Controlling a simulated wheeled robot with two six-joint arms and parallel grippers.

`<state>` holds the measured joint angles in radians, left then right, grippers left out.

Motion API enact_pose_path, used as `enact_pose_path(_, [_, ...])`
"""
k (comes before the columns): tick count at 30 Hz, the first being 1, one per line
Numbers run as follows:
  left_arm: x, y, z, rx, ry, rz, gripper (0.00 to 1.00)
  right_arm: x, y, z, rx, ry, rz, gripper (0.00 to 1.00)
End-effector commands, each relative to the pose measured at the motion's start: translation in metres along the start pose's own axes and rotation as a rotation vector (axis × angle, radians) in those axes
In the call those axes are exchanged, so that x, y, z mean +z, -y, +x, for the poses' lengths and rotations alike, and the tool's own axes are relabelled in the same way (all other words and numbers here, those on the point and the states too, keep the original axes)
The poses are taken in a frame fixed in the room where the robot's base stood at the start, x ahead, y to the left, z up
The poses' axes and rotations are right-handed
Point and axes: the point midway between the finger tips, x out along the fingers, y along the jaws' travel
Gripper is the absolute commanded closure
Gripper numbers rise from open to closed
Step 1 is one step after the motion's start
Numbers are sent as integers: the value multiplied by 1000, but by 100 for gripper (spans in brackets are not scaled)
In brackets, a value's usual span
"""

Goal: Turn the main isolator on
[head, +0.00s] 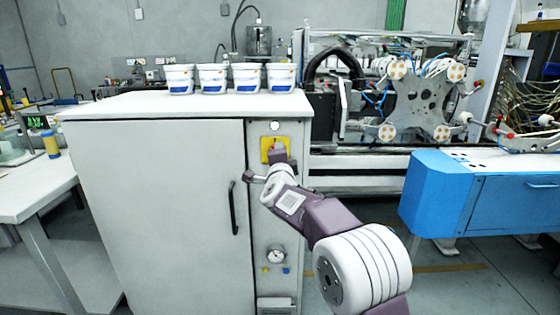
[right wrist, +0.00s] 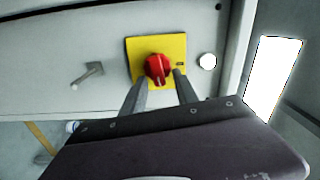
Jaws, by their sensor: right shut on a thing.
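The main isolator is a red rotary knob (right wrist: 157,67) on a yellow square plate (right wrist: 134,50), set in the pale cabinet panel. In the head view the yellow plate (head: 265,144) shows near the top of the cabinet's narrow right panel, and the knob is largely hidden behind my gripper. My right gripper (right wrist: 160,77) has a finger on each side of the knob and is shut on it. In the head view my right gripper (head: 277,154) reaches the plate from the lower right. My left gripper is not in view.
A small metal lever (right wrist: 90,74) sticks out below the plate. A white round button (head: 275,126) is above it. A black door handle (head: 233,207) is to the left, and a gauge (head: 276,255) lower down. Several white tubs (head: 213,78) stand on the cabinet top (head: 150,106).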

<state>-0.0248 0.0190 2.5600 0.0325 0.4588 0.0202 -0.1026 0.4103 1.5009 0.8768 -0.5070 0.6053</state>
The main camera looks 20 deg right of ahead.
Motion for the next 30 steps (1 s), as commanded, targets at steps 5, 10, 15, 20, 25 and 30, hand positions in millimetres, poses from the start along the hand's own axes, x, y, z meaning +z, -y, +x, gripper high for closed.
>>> enact_pose_path(5, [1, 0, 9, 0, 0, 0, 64, 0, -4, 0, 2, 1, 88, 100])
enact_pose_path(10, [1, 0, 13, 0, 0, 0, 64, 0, -4, 0, 2, 0, 142, 100])
enact_pose_path(15, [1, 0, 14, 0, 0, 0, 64, 0, -4, 0, 3, 0, 166, 100])
enact_pose_path(20, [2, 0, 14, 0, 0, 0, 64, 0, -4, 0, 3, 0, 172, 100])
enact_pose_path(25, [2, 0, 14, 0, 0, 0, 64, 0, -4, 0, 3, 0, 171, 100])
enact_pose_path(30, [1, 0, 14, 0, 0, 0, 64, 0, -4, 0, 3, 0, 171, 45])
